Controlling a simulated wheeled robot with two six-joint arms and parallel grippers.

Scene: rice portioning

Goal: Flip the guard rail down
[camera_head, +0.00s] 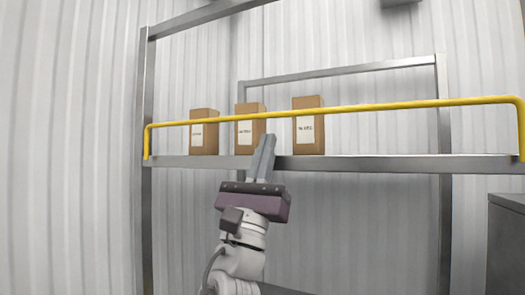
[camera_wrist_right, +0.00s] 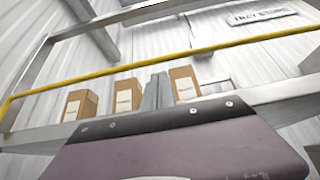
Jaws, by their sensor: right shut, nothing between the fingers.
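The yellow guard rail (camera_head: 385,107) stands raised along the front of a grey metal shelf, in front of several brown boxes. It also runs across the right wrist view (camera_wrist_right: 220,45), above the fingers. My right gripper (camera_head: 266,140) reaches up from below with its fingers together and nothing between them. Its fingertips are at the shelf's front edge, a little below the rail in the picture. Whether they touch the rail or shelf I cannot tell. In the right wrist view the closed fingers (camera_wrist_right: 157,90) point up between two boxes. My left gripper is not in view.
The shelf board (camera_head: 390,164) spans between grey uprights. Three labelled brown boxes stand on it: left (camera_head: 204,132), middle (camera_head: 250,128) and right (camera_head: 308,125). A grey cabinet (camera_head: 507,240) stands at the lower right. A sign (camera_wrist_right: 262,14) hangs on the corrugated wall.

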